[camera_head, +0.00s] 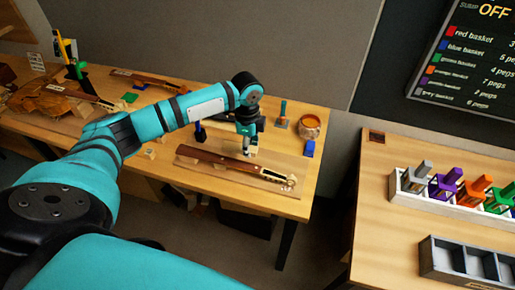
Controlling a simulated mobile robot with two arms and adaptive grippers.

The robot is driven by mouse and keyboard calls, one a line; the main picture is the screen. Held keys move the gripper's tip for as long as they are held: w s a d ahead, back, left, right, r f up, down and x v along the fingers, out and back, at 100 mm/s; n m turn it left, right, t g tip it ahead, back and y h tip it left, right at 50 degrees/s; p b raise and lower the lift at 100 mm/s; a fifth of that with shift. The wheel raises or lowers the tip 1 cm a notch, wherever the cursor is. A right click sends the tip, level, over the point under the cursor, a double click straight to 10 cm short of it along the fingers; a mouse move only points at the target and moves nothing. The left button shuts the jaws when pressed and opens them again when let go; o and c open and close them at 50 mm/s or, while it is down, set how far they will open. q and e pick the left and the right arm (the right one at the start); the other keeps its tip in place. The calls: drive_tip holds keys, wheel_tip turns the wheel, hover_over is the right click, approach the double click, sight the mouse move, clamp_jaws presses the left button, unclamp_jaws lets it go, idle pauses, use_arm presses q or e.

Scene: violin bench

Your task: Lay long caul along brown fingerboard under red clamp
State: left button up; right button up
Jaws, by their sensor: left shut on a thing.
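A long brown fingerboard (220,161) lies on a thin board on the wooden bench, its paler pegbox end to the right. My left gripper (249,140) points down just above and behind the middle of this fingerboard. It is shut on a small pale piece (252,150), mostly hidden by the fingers; I cannot tell whether this is the long caul or whether it touches the fingerboard. I cannot make out a red clamp. My right gripper is not in view.
The bench (308,183) also bears a blue upright piece (199,133), a teal-topped tool (283,113), a round pot (310,126) and a blue block (310,148). A violin body (50,97) lies far left. A second table (385,215) at right holds coloured pieces and a grey divided tray (440,262).

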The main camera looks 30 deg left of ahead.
sight(248, 165)
use_arm(q)
drive_tip(key=shift+a+f+m, duration=0.1)
drive_tip(key=shift+a+m, duration=0.2)
drive_tip(key=shift+a, duration=0.05)
drive_tip(key=shift+w, duration=0.1)
drive_tip(key=shift+p, duration=0.6)
drive_tip(key=shift+f+b, duration=1.45)
drive_tip(key=shift+f, duration=1.95)
drive_tip(key=o, duration=1.1)
